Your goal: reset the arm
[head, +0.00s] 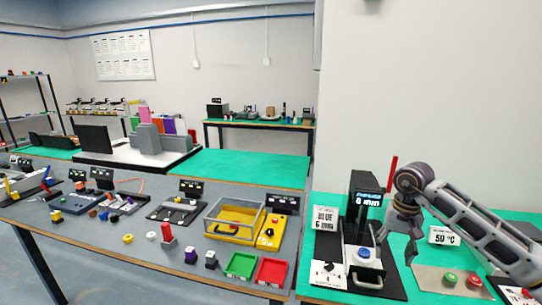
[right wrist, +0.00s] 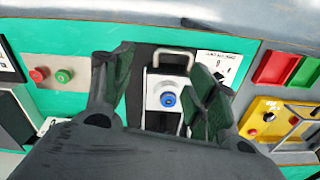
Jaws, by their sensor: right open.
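My right arm (head: 470,222) comes in from the right in the head view, bent at a joint above the green table. My right gripper (head: 398,246) hangs downward beside the black machine with the display (head: 366,200). In the right wrist view the right gripper (right wrist: 162,66) is open, its two dark fingers spread apart with nothing between them. Beyond the fingers is the machine's light plate with a blue round button (right wrist: 168,99) and a metal handle (right wrist: 173,52). The blue button also shows in the head view (head: 364,252). My left gripper is not in view.
A board with red and green buttons (head: 449,279) and a "50 °C" sign (head: 443,236) stand right of the machine. To the left are a green tray (head: 241,266), a red tray (head: 272,271) and a yellow box (head: 234,222). A back green tabletop (head: 250,168) is bare.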

